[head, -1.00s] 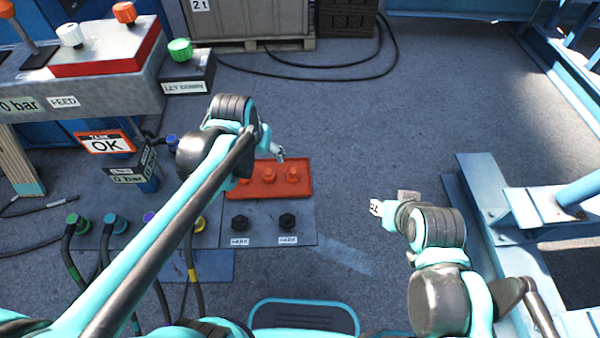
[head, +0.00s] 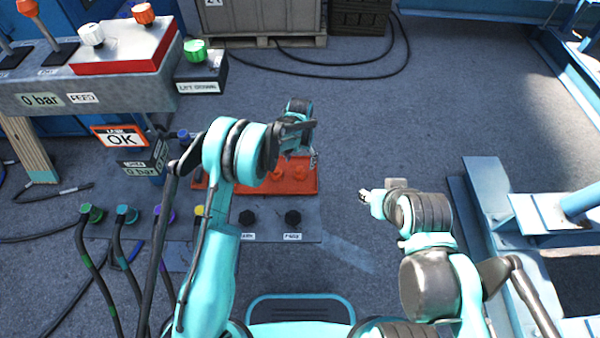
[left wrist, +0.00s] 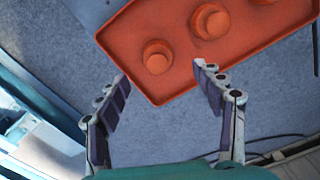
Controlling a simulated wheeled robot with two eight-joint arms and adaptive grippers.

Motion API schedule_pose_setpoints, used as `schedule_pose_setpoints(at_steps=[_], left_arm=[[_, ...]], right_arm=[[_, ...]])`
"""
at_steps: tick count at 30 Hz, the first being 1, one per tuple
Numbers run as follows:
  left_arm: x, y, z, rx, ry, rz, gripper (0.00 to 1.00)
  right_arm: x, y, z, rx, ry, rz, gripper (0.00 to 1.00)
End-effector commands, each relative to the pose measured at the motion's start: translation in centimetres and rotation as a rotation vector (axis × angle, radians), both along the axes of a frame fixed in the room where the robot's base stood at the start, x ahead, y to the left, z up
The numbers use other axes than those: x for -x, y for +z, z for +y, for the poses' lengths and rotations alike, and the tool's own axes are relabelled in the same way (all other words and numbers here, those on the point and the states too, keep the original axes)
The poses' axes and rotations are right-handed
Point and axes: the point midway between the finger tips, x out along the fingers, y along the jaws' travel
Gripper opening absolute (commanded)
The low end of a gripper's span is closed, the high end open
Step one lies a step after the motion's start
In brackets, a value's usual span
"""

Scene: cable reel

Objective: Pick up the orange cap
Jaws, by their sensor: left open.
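The orange tray (head: 290,188) lies on the floor panel, with orange caps standing in it. In the left wrist view the tray (left wrist: 242,45) fills the top, with the nearest orange cap (left wrist: 157,57), a second cap (left wrist: 210,20) and part of a third at the top edge. My left gripper (head: 314,160) is above the tray's right part, its arm hiding the left part. In the left wrist view my left gripper (left wrist: 160,78) is open and empty, its fingers apart on either side of the nearest cap in the picture. My right gripper (head: 366,196) is right of the tray; its jaws are too small to judge.
Two black knobs (head: 293,217) sit on the panel in front of the tray. Cables with coloured plugs (head: 127,214) stand to the left. A control bench (head: 110,85) is at the upper left, a blue frame (head: 490,210) at the right. The floor behind the tray is clear.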

Motion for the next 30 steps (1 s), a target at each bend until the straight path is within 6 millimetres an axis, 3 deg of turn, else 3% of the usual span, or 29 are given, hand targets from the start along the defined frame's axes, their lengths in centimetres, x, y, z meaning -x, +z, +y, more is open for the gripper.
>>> schedule_pose_setpoints(at_steps=[14, 22, 28, 30], left_arm=[[0.4, -6.2, -0.1, 0.000, 0.000, -0.001, 0.68], [0.4, -6.5, -0.1, 0.000, 0.001, -0.001, 0.68], [0.4, -6.5, -0.1, 0.000, 0.001, -0.001, 0.17], [0.4, -6.5, -0.1, 0.000, 0.001, -0.001, 0.17]], right_arm=[[0.0, -3.4, 0.0, 0.000, 0.000, 0.000, 0.40], [0.0, -3.3, 0.0, 0.000, 0.000, 0.000, 0.40], [0.0, -3.3, 0.0, 0.000, 0.000, 0.000, 0.40], [0.0, -3.3, 0.0, 0.000, 0.000, 0.000, 0.40]])
